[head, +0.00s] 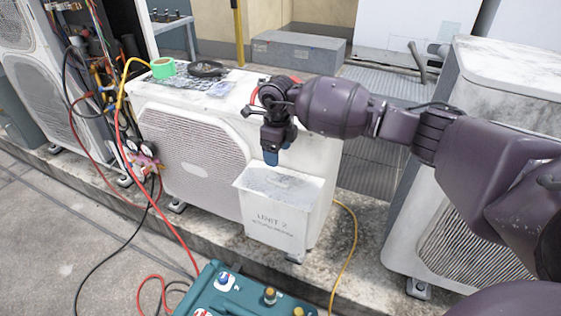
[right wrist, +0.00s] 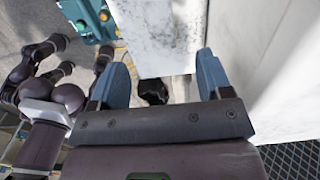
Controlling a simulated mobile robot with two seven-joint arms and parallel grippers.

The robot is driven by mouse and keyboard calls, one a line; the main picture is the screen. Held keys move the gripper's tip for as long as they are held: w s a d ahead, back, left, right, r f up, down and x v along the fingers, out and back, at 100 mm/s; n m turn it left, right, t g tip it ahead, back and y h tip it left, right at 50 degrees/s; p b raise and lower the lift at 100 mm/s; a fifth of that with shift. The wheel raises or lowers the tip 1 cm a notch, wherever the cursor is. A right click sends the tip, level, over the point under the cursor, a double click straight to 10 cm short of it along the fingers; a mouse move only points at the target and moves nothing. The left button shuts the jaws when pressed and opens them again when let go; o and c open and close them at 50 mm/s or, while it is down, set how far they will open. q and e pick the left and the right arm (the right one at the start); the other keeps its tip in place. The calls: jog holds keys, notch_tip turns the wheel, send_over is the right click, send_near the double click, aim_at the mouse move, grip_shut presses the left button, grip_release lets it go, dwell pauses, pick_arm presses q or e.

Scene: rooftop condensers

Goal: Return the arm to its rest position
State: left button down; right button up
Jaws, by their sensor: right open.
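My right arm reaches in from the right in the head view. In the right wrist view the two blue fingers of the right gripper (right wrist: 164,76) stand wide apart. Nothing is clearly held between them; a small dark thing (right wrist: 152,91) shows beyond, too unclear to name. My left gripper is not in the head view.
A green tape roll (head: 163,68) and a black coiled item (head: 206,69) lie on the condenser top. A teal machine (head: 245,292) stands in front, with red and yellow hoses nearby. Another condenser (head: 470,240) stands at the right, under my arm.

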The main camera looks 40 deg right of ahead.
notch_tip(320, 180, up, 2)
